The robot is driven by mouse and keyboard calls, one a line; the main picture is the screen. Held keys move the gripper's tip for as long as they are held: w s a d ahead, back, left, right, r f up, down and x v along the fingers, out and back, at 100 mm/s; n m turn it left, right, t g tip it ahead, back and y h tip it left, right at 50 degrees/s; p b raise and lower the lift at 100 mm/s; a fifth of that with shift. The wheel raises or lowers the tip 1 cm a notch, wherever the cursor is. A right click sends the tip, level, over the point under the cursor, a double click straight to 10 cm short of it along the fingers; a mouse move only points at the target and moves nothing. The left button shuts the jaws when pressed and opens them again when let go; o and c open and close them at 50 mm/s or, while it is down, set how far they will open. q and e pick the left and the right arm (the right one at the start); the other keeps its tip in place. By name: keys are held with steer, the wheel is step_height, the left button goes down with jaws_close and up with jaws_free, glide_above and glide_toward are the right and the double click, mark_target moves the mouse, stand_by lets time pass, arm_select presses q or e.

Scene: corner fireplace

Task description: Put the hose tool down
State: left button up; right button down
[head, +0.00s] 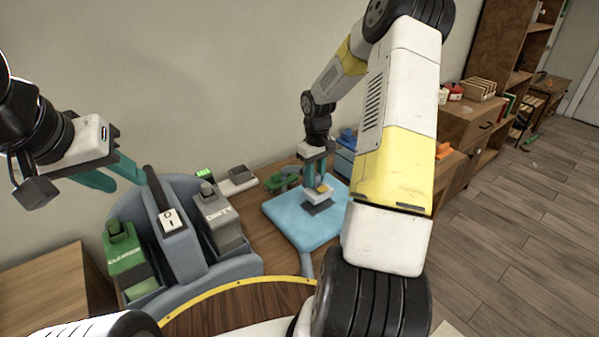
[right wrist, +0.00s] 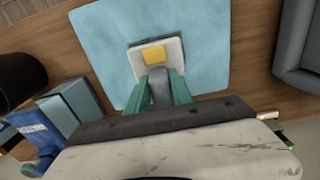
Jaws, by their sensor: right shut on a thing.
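The hose tool (head: 324,190) has a grey handle and a pale head with a yellow patch, and it also shows in the right wrist view (right wrist: 172,55). My right gripper (head: 315,172) is shut on its handle, with teal fingers on both sides in the right wrist view (right wrist: 161,88). The tool is over the light blue mat (head: 283,213); I cannot tell whether it touches the mat. My left gripper (head: 122,172) is open and empty, above the left side of the blue-grey station (head: 178,262).
The station carries a green holder (head: 122,250), a grey holder marked dirty (head: 219,220) and a switch (head: 171,219). A green object (head: 277,181) lies behind the mat's left corner. My right arm hides part of the table. A wooden cabinet (head: 468,125) stands at right.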

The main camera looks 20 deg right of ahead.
mark_target(315, 186)
steer(key=shift+f, duration=1.7)
steer(key=shift+f, duration=0.1)
steer(key=c, duration=1.1)
jaws_free()
